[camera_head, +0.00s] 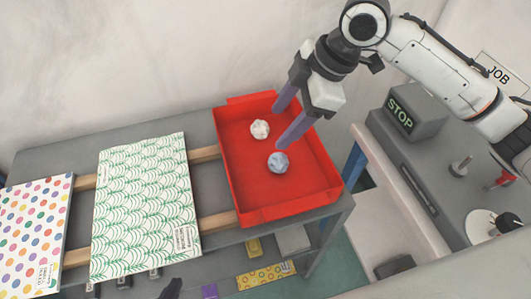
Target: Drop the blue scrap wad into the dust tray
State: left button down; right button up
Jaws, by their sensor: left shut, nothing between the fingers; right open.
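The blue scrap wad (278,162), a small crumpled grey-blue ball, lies inside the red dust tray (290,208), right of the tray's middle. My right gripper (279,127) reaches down over the tray from the upper right. Its two fingers are spread apart with nothing held between them. The nearer fingertip is just above the blue wad in the picture; I cannot tell whether they touch. A dark tip at the bottom edge looks like my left gripper (172,289), shut and empty; most of it is out of frame.
A white wad (260,129) also lies in the tray. Left of the tray are a green-patterned board (145,205) and a dotted board (34,232) on wooden rails. A grey bench with a STOP box (408,112) stands at the right. Several small items sit on a lower shelf.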

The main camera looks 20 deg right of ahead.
jog(key=v, duration=1)
jog(key=shift+r, duration=0.2)
